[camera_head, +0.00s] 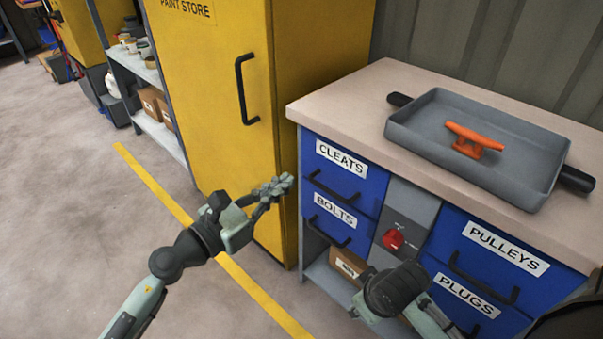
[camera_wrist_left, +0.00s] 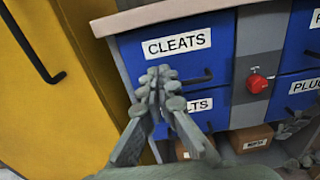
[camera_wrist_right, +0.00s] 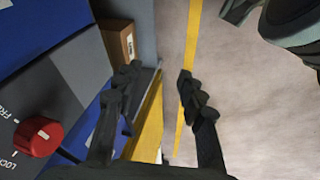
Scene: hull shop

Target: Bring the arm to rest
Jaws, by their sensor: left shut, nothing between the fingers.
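My left gripper (camera_head: 276,187) is shut and empty. It is in front of the cabinet near the CLEATS drawer (camera_head: 345,168), beside the edge of the yellow paint store. In the left wrist view its closed fingers (camera_wrist_left: 160,78) overlap the CLEATS drawer front and partly cover the BOLTS label below. My right arm (camera_head: 395,290) hangs low in front of the cabinet in the head view, with its fingers hidden there. In the right wrist view the right gripper (camera_wrist_right: 158,80) has its fingers apart with nothing between them, beside the cabinet front.
A grey tray (camera_head: 415,143) holding an orange cleat (camera_head: 473,140) sits on the worktop (camera_head: 345,105). A red knob (camera_head: 393,239) is on the cabinet's middle panel. The yellow paint store (camera_head: 205,80) stands left. Open floor (camera_head: 70,190) lies farther left.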

